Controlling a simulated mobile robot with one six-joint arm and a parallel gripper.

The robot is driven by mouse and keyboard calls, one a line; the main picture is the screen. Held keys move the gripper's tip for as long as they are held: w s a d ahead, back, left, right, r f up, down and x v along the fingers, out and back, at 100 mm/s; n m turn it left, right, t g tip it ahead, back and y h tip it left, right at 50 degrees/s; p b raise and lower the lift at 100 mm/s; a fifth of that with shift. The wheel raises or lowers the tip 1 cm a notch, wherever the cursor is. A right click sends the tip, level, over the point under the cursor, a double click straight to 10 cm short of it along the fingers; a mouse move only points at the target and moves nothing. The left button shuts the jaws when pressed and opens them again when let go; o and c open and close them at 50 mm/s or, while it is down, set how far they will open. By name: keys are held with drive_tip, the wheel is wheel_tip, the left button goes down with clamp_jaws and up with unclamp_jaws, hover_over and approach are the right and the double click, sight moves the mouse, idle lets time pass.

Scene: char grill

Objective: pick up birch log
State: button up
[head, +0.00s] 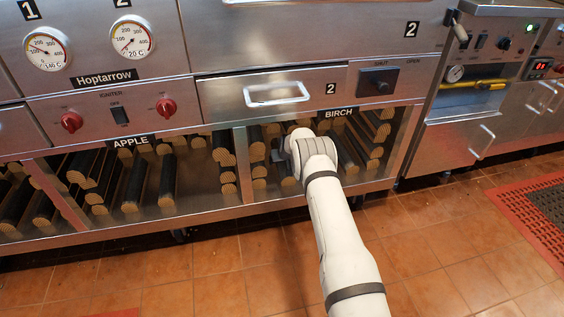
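Birch logs (376,127) with dark sides and pale cut ends lie stacked in the open bay under the BIRCH label (338,113). More log ends (257,136) show at the left side of the same bay, next to the divider. My white arm reaches from the lower right up to this bay. My gripper (278,153) is at the bay's front, close to the left logs. The wrist hides much of it, and I cannot tell whether its fingers are open or whether it touches a log.
A metal divider (242,165) separates the birch bay from the APPLE bay, where several logs (167,182) lie. A closed drawer with a handle (277,94) is above. The bottom shelf edge (215,213) runs in front. The tiled floor (210,262) is mostly clear; a red-edged mat (520,215) lies right.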

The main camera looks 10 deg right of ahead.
drive_tip(key=c, duration=1.3)
drive_tip(key=shift+r, duration=0.15)
drive_tip(key=shift+c, duration=0.2)
